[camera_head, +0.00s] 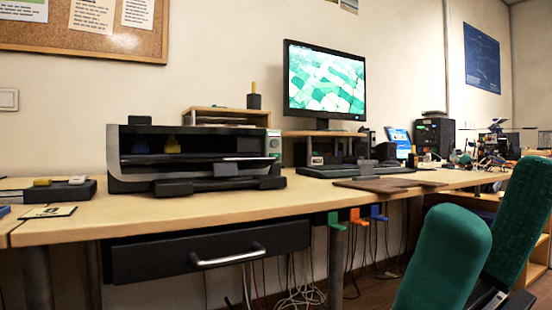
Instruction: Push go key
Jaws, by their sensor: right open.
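No key marked "go" can be read. A black-and-grey printer-like machine (128,165) stands on the desk, and a small panel with green on it (274,143) is at its right front. Whether this panel holds the go key is too small to tell. A dark keyboard (345,171) lies in front of the monitor. My right gripper (495,190) is close to the camera at the lower right. Its two green fingers point up and stand apart, with nothing between them. It is well to the right of the machine and touches nothing visible. My left gripper is not in view.
The wooden desk (240,206) runs across the view, with a drawer (150,259) below. Green, orange and blue hooks hang under its edge. A monitor (326,80) stands behind the keyboard. A dark flat board (385,186) lies at the front edge. Equipment crowds the right end.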

